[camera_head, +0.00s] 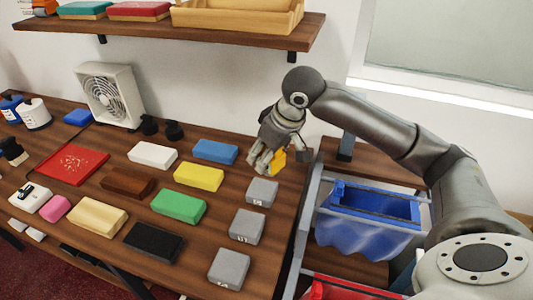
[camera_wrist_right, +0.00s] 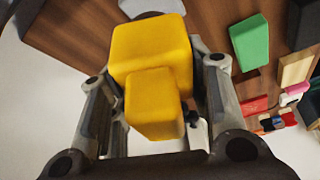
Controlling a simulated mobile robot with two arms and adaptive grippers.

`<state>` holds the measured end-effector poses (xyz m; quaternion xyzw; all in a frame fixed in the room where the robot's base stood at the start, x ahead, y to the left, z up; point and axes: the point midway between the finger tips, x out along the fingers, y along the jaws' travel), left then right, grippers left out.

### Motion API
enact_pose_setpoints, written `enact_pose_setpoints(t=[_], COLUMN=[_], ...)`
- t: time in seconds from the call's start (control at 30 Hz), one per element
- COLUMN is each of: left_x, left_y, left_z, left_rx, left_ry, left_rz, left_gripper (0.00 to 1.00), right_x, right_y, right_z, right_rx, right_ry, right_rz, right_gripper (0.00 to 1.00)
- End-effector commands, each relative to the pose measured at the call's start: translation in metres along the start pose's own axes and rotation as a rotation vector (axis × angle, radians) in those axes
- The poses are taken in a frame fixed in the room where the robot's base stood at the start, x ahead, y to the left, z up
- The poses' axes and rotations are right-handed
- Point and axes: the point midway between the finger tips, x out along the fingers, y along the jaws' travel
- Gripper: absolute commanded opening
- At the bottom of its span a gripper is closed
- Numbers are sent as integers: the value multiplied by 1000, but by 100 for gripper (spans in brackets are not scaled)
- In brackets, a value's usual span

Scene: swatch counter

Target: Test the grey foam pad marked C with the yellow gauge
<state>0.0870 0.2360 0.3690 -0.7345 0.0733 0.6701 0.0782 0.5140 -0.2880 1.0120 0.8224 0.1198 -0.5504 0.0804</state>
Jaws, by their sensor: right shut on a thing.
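My right gripper (camera_head: 268,160) is shut on the yellow gauge (camera_head: 278,157) and holds it above the counter's right end. In the right wrist view the gauge (camera_wrist_right: 150,55) is a blocky yellow body with a smaller block in front, between the two fingers. Three grey foam pads lie in a column near the counter's right edge: a far one (camera_head: 262,192), a middle one (camera_head: 247,227) and a near one (camera_head: 229,268). Each has a small pale mark on its front, too small to read, so I cannot tell which is C. The gauge is apart from them, beyond the far pad. My left gripper is not in view.
Coloured blocks cover the counter (camera_head: 205,250): a yellow one (camera_head: 198,177), a green one (camera_head: 179,206), a blue one (camera_head: 215,151) and several others. A white fan (camera_head: 109,96) stands at the back. A blue bin (camera_head: 365,235) sits right of the counter. A shelf (camera_head: 250,40) hangs above.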

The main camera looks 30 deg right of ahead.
Motion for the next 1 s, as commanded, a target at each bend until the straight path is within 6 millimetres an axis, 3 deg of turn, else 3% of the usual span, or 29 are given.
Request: enact_pose_setpoints(t=[0.27, 0.6, 0.8, 1.0], left_x=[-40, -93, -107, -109], left_y=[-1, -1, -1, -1], left_z=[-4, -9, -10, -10], left_rx=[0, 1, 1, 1], left_ry=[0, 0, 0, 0], left_rz=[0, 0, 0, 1], left_gripper=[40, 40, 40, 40], right_x=[1, 20, 30, 34], right_y=[-3, -7, -8, -8], right_z=[-11, -18, -16, -15], right_rx=[-202, -569, -691, -729], right_ry=[-35, -25, -5, 4], right_rz=[-91, -246, -289, -299], right_gripper=[25, 25, 25, 25])
